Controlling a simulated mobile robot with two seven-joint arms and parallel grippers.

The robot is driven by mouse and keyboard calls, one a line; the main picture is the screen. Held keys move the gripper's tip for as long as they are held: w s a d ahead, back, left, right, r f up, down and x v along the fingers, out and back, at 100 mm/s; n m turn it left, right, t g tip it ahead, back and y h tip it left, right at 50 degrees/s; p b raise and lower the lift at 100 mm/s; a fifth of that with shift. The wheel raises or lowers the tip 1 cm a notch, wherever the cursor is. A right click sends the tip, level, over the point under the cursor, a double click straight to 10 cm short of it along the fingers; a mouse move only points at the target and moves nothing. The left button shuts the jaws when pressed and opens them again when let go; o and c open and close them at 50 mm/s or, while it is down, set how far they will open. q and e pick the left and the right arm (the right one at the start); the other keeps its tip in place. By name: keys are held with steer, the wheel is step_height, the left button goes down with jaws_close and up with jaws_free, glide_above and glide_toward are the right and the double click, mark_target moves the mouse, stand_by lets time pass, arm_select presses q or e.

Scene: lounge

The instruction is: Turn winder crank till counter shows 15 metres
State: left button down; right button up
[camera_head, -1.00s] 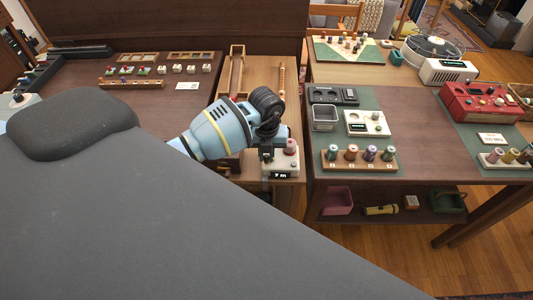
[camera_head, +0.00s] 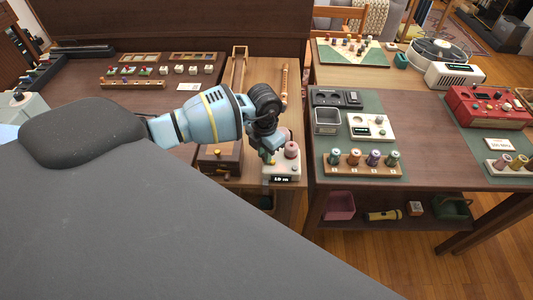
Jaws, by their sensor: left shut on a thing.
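The winder (camera_head: 286,168) is a small pale box with a pinkish spool on top, standing at the front of the narrow wooden surface. Its dark counter window (camera_head: 281,179) has small white characters that look like 10 m, though they are hard to read. My left gripper (camera_head: 268,148) comes in from the left and points down at the winder's left side, beside the spool. It is shut on the winder crank, which the fingers mostly hide. My right gripper is not in view.
A brown wooden box (camera_head: 221,160) stands close left of the winder. To the right, a rack of thread spools (camera_head: 361,168), a grey bin (camera_head: 327,121) and a white device (camera_head: 372,127) sit on a green mat. A wooden rod (camera_head: 284,88) lies behind the winder.

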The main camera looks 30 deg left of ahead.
arm_select(q)
steer(key=m, duration=0.1)
steer(key=m+b, duration=0.1)
steer(key=m, duration=0.1)
steer(key=w+m, duration=0.1)
steer(key=m, duration=0.1)
steer(key=shift+a+f, duration=0.1)
steer(key=shift+a, duration=0.15)
steer(key=shift+w+m+b, duration=0.3)
steer(key=shift+m+b, duration=0.2)
steer(key=shift+m, duration=0.9)
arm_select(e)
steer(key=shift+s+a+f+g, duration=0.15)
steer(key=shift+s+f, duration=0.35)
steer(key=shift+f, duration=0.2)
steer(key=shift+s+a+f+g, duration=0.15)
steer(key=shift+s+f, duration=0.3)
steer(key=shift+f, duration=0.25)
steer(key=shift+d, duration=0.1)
arm_select(q)
steer(key=c, duration=1.4)
jaws_free()
steer(key=shift+o, duration=0.2)
steer(key=shift+r, duration=0.2)
step_height(320, 180, up, 8)
steer(key=shift+f, duration=0.2)
